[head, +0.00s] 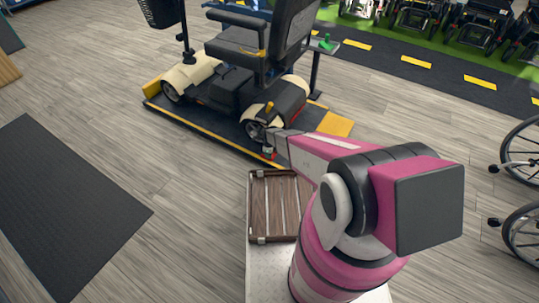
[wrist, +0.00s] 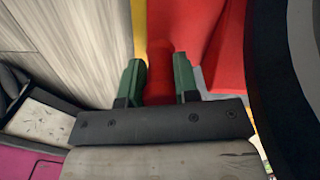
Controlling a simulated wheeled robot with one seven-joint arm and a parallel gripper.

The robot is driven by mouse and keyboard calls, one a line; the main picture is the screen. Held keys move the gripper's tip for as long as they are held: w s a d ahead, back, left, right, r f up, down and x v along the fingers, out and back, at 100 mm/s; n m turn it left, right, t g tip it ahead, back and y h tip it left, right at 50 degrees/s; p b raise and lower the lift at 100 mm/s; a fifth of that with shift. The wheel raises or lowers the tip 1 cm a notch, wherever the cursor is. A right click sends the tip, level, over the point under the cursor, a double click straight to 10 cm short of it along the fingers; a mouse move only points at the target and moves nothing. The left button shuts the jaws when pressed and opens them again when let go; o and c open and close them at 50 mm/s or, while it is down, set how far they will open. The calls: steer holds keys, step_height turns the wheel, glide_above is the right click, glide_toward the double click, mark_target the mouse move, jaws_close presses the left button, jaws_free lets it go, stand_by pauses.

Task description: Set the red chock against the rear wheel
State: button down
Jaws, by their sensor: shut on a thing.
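My gripper (wrist: 158,82) is shut on the red chock (wrist: 160,68), its two green fingers on either side of an upright red part. The mobility scooter (head: 235,75) stands on a dark platform (head: 205,127) with yellow edges. A large red surface fills the wrist view beyond the fingers; I cannot tell whether it is chock or scooter. Whether the chock touches the wheel is hidden.
A brown slatted rack (head: 273,205) lies on my white deck in front of the platform. A black mat (head: 62,205) lies on the left floor. Wheelchair wheels (head: 522,150) stand at right. The wood floor between mat and platform is clear.

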steer(key=shift+w+a, duration=0.5)
steer(key=shift+a, duration=0.25)
stand_by(0.8)
steer(key=c, duration=0.8)
jaws_free()
